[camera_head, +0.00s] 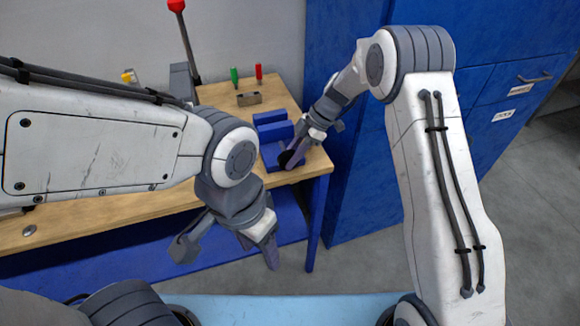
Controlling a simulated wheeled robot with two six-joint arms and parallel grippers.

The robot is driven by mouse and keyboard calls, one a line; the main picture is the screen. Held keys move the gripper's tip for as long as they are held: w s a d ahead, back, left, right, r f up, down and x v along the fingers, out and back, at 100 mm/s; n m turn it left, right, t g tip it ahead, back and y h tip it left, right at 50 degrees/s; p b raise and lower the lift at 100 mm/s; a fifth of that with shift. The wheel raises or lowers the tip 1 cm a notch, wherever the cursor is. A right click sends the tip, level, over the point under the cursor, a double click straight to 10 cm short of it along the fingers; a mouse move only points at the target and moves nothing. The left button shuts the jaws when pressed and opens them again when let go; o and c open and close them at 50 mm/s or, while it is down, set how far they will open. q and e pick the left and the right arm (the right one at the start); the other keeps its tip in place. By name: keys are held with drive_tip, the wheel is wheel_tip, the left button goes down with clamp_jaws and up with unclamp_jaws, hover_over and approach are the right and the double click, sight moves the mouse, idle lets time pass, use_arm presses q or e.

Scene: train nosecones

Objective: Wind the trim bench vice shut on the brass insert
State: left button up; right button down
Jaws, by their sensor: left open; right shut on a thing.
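The blue bench vice (272,132) stands at the right end of the wooden bench, near its front corner. My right gripper (293,156) is at the front of the vice, shut on what looks like its winding handle, beside a dark round part (283,159). The fingers hide most of the handle. I cannot make out the brass insert in the vice. My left gripper (228,256) is open and empty, hanging in front of the bench's front edge, lower than the bench top and apart from the vice.
The wooden bench top (225,92) also carries a small brownish block (249,98), a green-handled tool (234,76), a red-handled tool (259,72) and a tall red-knobbed lever (188,40). Blue cabinets (345,190) stand right of the bench. The grey floor in front is clear.

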drive_tip(key=shift+b, duration=0.35)
drive_tip(key=shift+y, duration=0.3)
drive_tip(key=c, duration=0.7)
unclamp_jaws()
drive_tip(key=shift+d, duration=0.1)
drive_tip(key=b+v, duration=0.2)
drive_tip(key=v, duration=0.8)
drive_tip(key=shift+w+d+r, duration=0.1)
drive_tip(key=shift+w+r, duration=0.05)
drive_tip(key=shift+r, duration=0.05)
